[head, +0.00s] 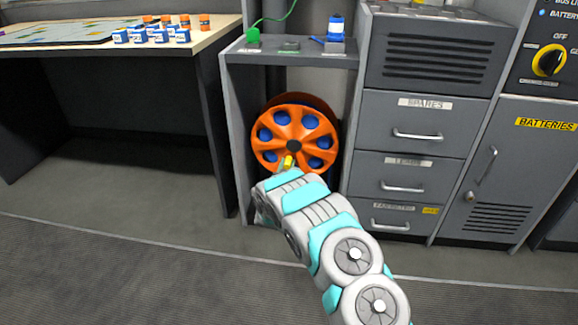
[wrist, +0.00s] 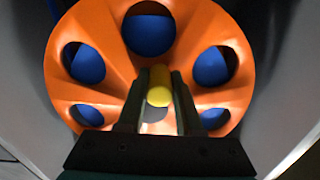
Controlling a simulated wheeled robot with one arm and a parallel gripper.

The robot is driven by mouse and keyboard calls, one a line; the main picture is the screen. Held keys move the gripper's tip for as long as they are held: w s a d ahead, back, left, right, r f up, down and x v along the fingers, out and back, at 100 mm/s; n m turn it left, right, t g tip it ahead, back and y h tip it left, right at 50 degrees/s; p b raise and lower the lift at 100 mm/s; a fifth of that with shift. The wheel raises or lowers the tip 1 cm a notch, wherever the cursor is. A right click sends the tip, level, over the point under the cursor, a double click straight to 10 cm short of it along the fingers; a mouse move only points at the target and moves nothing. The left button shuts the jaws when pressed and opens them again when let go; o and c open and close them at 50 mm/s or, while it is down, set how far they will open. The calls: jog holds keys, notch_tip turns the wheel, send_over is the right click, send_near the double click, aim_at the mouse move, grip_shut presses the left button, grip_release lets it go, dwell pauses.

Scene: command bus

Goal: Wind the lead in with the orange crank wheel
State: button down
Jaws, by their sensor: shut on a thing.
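The orange crank wheel (head: 295,127) stands upright in a grey recess under a small shelf. Blue shows through its several round holes, and it has a dark hub. A yellow handle (head: 289,162) sticks out from the lower part of its face. My gripper (wrist: 159,88) is shut on the yellow handle, with one dark finger on each side of it. The wheel also fills most of the wrist view (wrist: 205,30). In the head view my arm hides the gripper's fingers and the bottom edge of the wheel. A green lead (head: 279,17) rises from a green plug (head: 253,35) on the shelf above.
Grey side panels (head: 238,140) close in the wheel on both sides. A drawer cabinet (head: 405,150) stands close on the right, with a batteries locker (head: 505,170) beyond. A table (head: 190,45) with several small jars is at left. The floor in front is clear.

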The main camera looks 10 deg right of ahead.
aim_at(276, 147)
jog(key=a+m, duration=0.1)
jog(key=m, duration=0.1)
jog(key=a+r+m+b, duration=0.1)
jog(key=m, duration=0.1)
jog(key=w+a+m+b, duration=0.1)
jog(key=m, duration=0.1)
jog(key=shift+r, duration=0.35)
jog(key=m+b, duration=0.1)
jog(key=r+m, duration=0.1)
jog(key=a+m+b, duration=0.1)
jog(key=shift+w+r+m+b, duration=0.2)
jog(key=shift+r+m+b, duration=0.05)
jog(key=shift+m+b, duration=0.1)
jog(key=shift+a+r+m+b, duration=0.25)
jog(key=shift+r+m+b, duration=0.75)
jog(key=shift+m+b, duration=0.45)
jog(key=shift+w, duration=0.1)
jog(key=c, duration=0.6)
grip_release()
